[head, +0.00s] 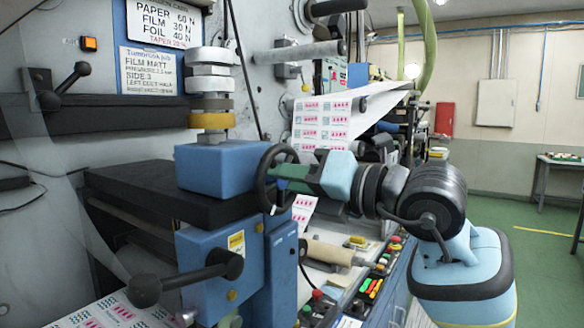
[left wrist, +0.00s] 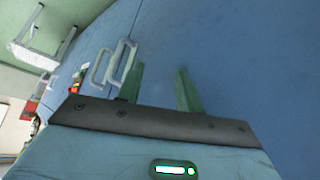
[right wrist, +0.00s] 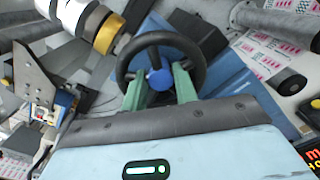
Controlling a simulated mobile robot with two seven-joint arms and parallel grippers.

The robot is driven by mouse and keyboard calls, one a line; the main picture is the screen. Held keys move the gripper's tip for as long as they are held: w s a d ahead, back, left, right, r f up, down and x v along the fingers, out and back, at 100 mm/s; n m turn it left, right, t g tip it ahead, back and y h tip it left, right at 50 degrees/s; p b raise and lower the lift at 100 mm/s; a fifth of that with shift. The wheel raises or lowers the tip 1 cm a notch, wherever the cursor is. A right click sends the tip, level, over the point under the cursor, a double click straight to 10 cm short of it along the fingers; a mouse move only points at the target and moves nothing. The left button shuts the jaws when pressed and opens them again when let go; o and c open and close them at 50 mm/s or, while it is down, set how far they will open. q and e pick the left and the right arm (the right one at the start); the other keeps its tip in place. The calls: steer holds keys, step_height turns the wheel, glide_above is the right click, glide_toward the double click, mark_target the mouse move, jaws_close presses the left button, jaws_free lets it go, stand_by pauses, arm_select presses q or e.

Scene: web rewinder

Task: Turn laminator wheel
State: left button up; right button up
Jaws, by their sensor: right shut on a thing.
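The laminator wheel (head: 267,178) is a black handwheel on the right side of the blue laminator block (head: 215,167). In the right wrist view the wheel (right wrist: 199,59) shows its round rim and blue hub, straight ahead of the fingers. My right gripper (head: 285,175) reaches in from the right and its green fingers are at the wheel. In the right wrist view the right gripper (right wrist: 160,88) is shut on the wheel, the fingers on either side of its lower spoke and hub. My left gripper (left wrist: 158,82) has its green fingers apart and empty, before a blue panel.
A black lever knob (head: 144,290) juts out below the wheel at left. A button panel (head: 375,280) and a tan roller (head: 330,251) lie below my right arm. In the left wrist view, grey handles (left wrist: 115,64) stand on the blue panel.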

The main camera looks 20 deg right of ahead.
steer(key=shift+m+p, duration=0.3)
steer(key=shift+m, duration=0.3)
steer(key=shift+f, duration=0.1)
steer(key=o, duration=0.6)
steer(key=shift+o, duration=0.3)
steer(key=shift+s+d, duration=0.1)
